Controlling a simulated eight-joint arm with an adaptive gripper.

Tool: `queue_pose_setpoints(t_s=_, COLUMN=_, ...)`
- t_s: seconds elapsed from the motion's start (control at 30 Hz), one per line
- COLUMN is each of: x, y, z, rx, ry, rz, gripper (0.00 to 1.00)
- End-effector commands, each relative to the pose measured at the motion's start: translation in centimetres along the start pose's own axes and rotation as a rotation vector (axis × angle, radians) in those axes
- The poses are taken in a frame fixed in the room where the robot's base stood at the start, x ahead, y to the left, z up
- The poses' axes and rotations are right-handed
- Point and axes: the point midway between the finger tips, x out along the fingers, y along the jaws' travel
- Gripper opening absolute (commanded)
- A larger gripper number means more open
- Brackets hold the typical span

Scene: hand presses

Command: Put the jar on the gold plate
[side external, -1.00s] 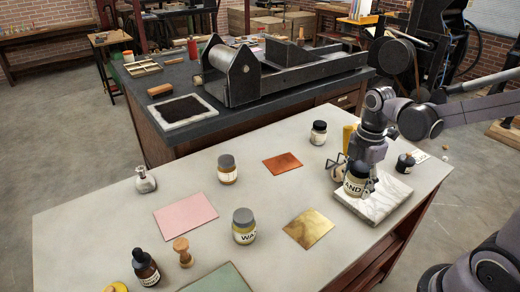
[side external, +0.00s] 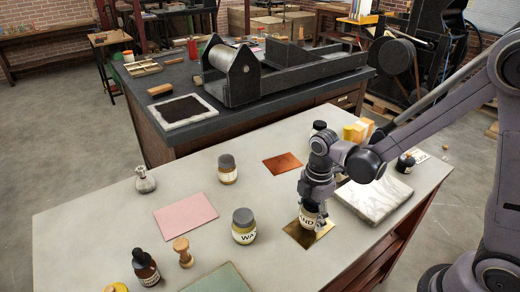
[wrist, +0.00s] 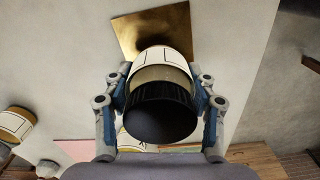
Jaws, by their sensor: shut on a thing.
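My gripper (side external: 314,201) is shut on a jar (side external: 307,217) with a pale, black-lettered label, partly covered by the fingers. The jar is about upright over the gold plate (side external: 323,234), a thin square sheet near the table's right side. I cannot tell whether its base touches the plate. In the wrist view the jar (wrist: 160,112) shows its dark lid and white label between my gripper's two fingers (wrist: 162,82). The gold plate (wrist: 150,28) shows beyond the jar's base with a dark shadow or reflection on it.
A grey-lidded WAX jar (side external: 244,228) stands left of the gold plate. A copper sheet (side external: 282,163) lies behind, a marble slab (side external: 372,197) to the right. A pink sheet (side external: 185,214), smaller jar (side external: 227,170), dropper bottle (side external: 145,268) and wooden knob (side external: 183,252) are further left.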

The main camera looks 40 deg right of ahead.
Motion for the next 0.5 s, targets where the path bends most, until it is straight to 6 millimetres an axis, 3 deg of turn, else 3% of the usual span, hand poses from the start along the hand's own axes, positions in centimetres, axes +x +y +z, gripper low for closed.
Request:
queue_pose_setpoints(t_s=0.17, x=1.5, y=0.0, z=0.0, rx=0.0, ry=0.0, rz=0.001, gripper=0.16)
queue_pose_setpoints(t_s=0.5, x=1.7, y=0.0, z=0.0, rx=0.0, ry=0.0, rz=0.0, gripper=0.16)
